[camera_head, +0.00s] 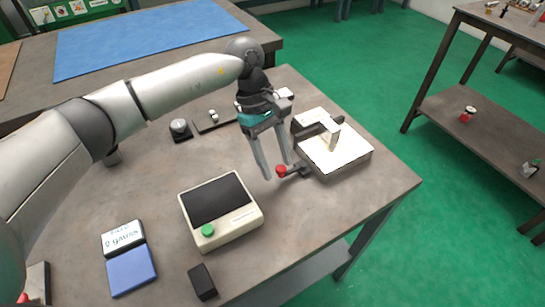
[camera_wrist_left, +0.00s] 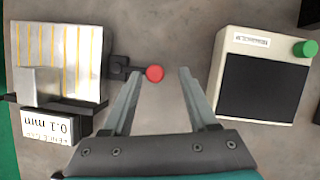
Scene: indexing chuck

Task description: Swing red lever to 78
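The red lever knob (camera_head: 281,171) sits on a short dark arm (camera_head: 299,168) that sticks out from the side of a white-topped block (camera_head: 345,158), the indexing chuck. In the left wrist view the red knob (camera_wrist_left: 154,73) lies between and just beyond the lines of my two fingers, with no clear contact. My left gripper (camera_head: 277,172) points down near the knob in the head view. Its fingers are apart and nothing is between them in the wrist view (camera_wrist_left: 156,75) except the knob lying past them. No scale number is readable. My right gripper is not seen.
A device with a dark screen and green button (camera_head: 207,230) stands left of the lever. A label block reading 0.1 mm (camera_wrist_left: 52,126) is beside the chuck. A blue box (camera_head: 131,271), a small black block (camera_head: 202,282) and a round knob (camera_head: 180,128) are also on the table.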

